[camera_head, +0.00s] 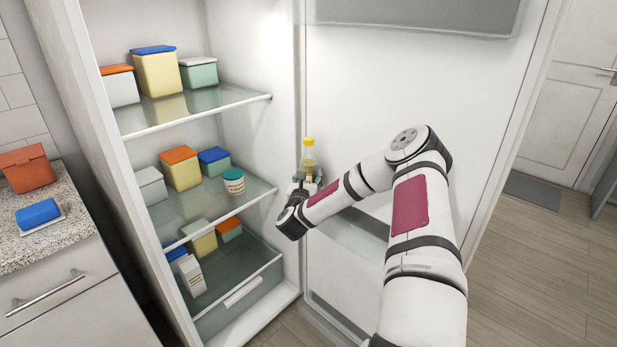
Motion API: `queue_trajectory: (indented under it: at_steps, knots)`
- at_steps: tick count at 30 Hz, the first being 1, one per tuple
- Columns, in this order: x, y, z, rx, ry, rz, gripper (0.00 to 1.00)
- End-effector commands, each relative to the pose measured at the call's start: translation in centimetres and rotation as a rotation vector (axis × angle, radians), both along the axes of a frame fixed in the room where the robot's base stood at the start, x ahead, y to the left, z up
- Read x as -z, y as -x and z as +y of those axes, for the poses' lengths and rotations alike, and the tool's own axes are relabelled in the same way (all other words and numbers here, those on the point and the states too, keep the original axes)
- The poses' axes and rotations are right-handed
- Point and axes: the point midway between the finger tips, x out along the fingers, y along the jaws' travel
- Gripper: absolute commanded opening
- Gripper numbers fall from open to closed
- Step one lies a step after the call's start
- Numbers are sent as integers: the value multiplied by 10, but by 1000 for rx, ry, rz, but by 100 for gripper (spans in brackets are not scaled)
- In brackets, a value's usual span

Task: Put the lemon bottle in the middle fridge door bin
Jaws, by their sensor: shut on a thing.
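The lemon bottle (308,160), clear with yellowish contents and a yellow cap, stands upright in my gripper (305,181) near the hinge side of the open fridge door (400,100). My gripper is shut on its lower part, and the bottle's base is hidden. The middle door bin (358,236) is a translucent trough on the door, below and to the right of the bottle. My arm covers much of it. The bottle appears above the bin's left end; I cannot tell whether it lies directly over it.
An upper door bin (420,15) and a lower one (335,316) are on the same door. Fridge shelves (200,108) at the left hold several lidded boxes and a small jar (233,181). A counter (60,225) with a red-brown box (27,169) stands further left.

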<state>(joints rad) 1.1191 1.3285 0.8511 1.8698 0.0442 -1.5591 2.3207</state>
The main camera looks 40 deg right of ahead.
Motion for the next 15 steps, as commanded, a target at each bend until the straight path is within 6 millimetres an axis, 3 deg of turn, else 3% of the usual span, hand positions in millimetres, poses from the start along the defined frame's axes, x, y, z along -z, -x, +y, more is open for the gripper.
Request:
queue_trajectory:
  at_steps: [15]
  knots:
    - [9,0,0,1,2,-3,13]
